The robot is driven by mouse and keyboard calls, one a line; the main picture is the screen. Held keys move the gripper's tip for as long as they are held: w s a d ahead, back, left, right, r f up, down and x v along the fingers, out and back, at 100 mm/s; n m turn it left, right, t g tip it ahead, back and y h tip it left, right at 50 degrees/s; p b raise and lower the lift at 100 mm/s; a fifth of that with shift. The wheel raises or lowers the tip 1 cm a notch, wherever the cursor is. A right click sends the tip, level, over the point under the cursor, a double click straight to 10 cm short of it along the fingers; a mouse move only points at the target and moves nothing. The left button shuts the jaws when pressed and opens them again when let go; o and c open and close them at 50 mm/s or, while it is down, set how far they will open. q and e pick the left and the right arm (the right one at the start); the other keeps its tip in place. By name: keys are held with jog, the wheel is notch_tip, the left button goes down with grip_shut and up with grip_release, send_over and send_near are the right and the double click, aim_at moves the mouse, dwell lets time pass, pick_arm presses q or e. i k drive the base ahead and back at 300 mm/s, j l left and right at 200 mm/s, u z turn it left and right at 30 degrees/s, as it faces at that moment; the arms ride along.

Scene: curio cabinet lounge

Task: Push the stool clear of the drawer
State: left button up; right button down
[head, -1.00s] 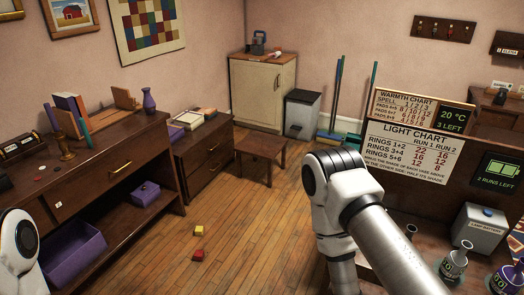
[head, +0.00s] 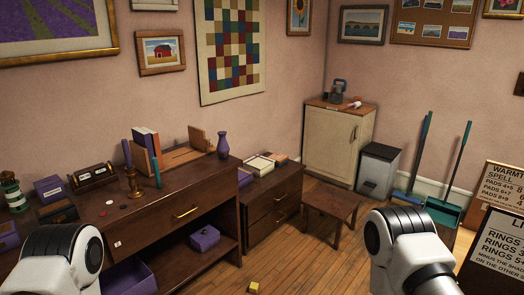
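A low brown wooden stool (head: 331,204) stands upright on the floor in the middle right of the head view. It is close to the right end of a small dark drawer unit (head: 262,221), which has two drawer fronts with small handles. The stool's near edge overlaps the front of that unit's right side in the picture; I cannot tell whether they touch. My two arms show at the bottom left and bottom right. Both grippers are out of the frame, and neither arm is at the stool.
A long dark desk (head: 150,232) with a brass-handled drawer stands at left. A cream cabinet (head: 333,150), a grey bin (head: 377,172) and a broom and dustpan (head: 443,212) line the back. Signboards (head: 498,240) stand at right. A yellow block (head: 254,287) lies on the floor.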

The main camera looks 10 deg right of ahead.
aim_at(337, 204)
jog(key=i+z, duration=0.3)
jog(key=i, duration=0.3)
jog(key=i+z, duration=0.3)
jog(key=i, duration=0.25)
jog(key=i+j+z, duration=0.3)
jog(key=i, duration=0.25)
jog(key=i+l+u, duration=0.3)
jog(key=i, duration=0.3)
jog(key=i+l+u, duration=0.3)
jog(key=i+l, duration=0.15)
jog(key=i+l+u, duration=0.45)
jog(key=l, duration=0.15)
jog(key=l+u, duration=0.2)
jog(key=l, duration=0.15)
jog(key=i+l+u, duration=0.2)
jog(key=l, duration=0.15)
jog(key=i+l+u, duration=0.1)
jog(key=l+u, duration=0.15)
jog(key=l, duration=0.15)
